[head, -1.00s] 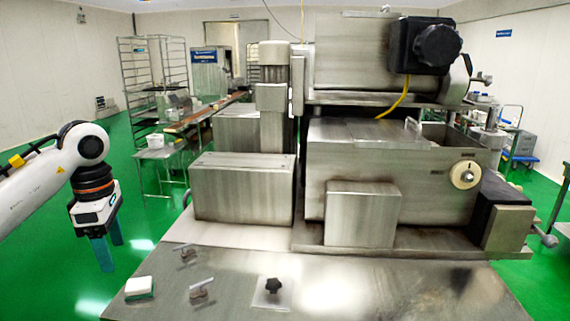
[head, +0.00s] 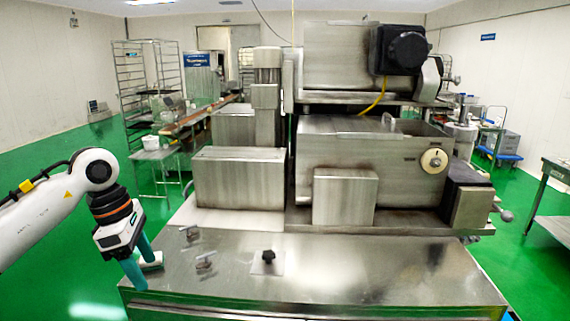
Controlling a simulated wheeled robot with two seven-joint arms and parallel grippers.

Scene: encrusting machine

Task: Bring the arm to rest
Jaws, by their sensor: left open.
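My left gripper (head: 141,268) is at the left edge of the steel table, pointing down. Its two blue-green fingers are apart. My left arm (head: 50,200) comes in from the left side of the picture. My right gripper does not show.
The large steel encrusting machine (head: 345,160) fills the middle. On the steel table (head: 340,270) are two small metal clamps (head: 190,233) (head: 205,262) and a plate with a black knob (head: 268,257). Green floor (head: 50,275) is open at left.

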